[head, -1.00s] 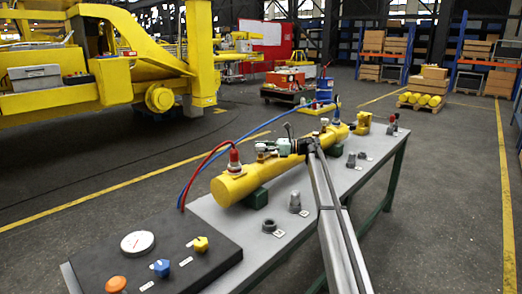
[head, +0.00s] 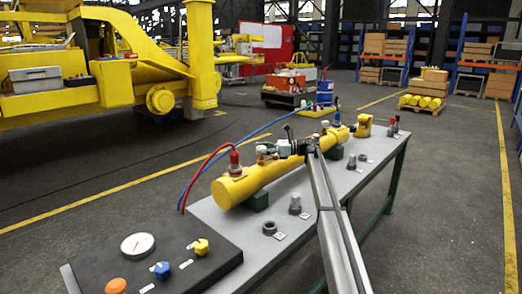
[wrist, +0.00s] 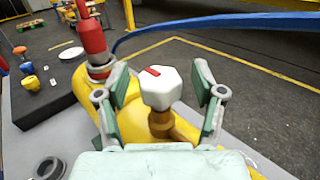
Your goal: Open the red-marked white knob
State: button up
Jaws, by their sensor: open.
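The white knob (wrist: 161,92) has a red mark on its top and sits on a brass stem (wrist: 160,124) on the yellow cylinder (head: 241,184). My gripper (wrist: 160,80) is open, with one green-and-grey finger on each side of the knob. Gaps show between the knob and both fingers in the wrist view. In the head view the knob (head: 262,148) is small, and my gripper (head: 283,147) is just right of it above the cylinder.
A blue hose (wrist: 200,20) crosses behind. The bench (head: 220,216) holds loose grey fittings and a dark panel (head: 165,262) with a gauge and coloured knobs.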

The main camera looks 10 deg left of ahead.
jog(key=shift+s+t, duration=0.15)
jog(key=shift+t, duration=0.15)
